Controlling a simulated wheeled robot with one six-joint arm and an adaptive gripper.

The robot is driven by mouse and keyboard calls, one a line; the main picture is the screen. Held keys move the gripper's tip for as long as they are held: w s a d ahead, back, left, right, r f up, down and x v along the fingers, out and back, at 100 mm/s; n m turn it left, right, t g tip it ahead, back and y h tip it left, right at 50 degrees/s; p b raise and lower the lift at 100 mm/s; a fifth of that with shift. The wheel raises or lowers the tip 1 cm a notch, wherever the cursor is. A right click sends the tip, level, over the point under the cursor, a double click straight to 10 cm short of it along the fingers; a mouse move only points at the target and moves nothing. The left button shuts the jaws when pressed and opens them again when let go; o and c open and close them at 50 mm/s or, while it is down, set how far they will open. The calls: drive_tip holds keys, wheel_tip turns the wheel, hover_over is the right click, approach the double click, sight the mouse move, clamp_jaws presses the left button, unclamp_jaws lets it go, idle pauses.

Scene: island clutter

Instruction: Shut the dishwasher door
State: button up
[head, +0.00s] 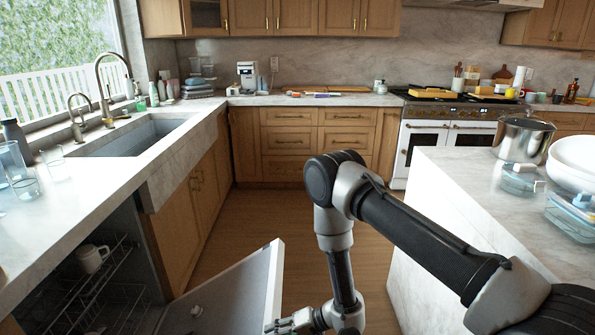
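The dishwasher door (262,282) hangs partly open at the bottom of the head view, tilted out from the left counter. Its pale inner face shows; its lower part is cut off by the picture edge. The dishwasher's dark inside (125,235) shows to its left, with a wire rack (88,290) holding a white mug (92,258). My gripper (280,325) is at the bottom edge, by the door's right edge, partly cut off. I cannot tell whether it touches the door, or whether its fingers are open or shut.
The left counter (120,170) with a sink runs above the dishwasher. A marble island (440,220) stands on the right, under my arm, carrying a steel pot (522,140), a white bowl and glass containers. The wooden floor (240,222) between them is clear.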

drive_tip(key=shift+w+a+r, duration=0.1)
drive_tip(key=shift+h, duration=0.4)
drive_tip(key=shift+a+r, duration=0.95)
drive_tip(key=shift+r, duration=0.2)
drive_tip(key=shift+a+r, duration=0.9)
drive_tip(key=shift+r, duration=0.25)
drive_tip(key=shift+a, duration=0.1)
drive_tip(key=shift+a+r, duration=0.8)
drive_tip(key=shift+r, duration=0.15)
drive_tip(key=shift+a+r+h, duration=0.5)
drive_tip(key=shift+a+r, duration=0.7)
drive_tip(key=a+r+h, duration=0.1)
drive_tip(key=a+r, duration=0.3)
drive_tip(key=shift+a, duration=0.25)
drive_tip(key=shift+a, duration=0.1)
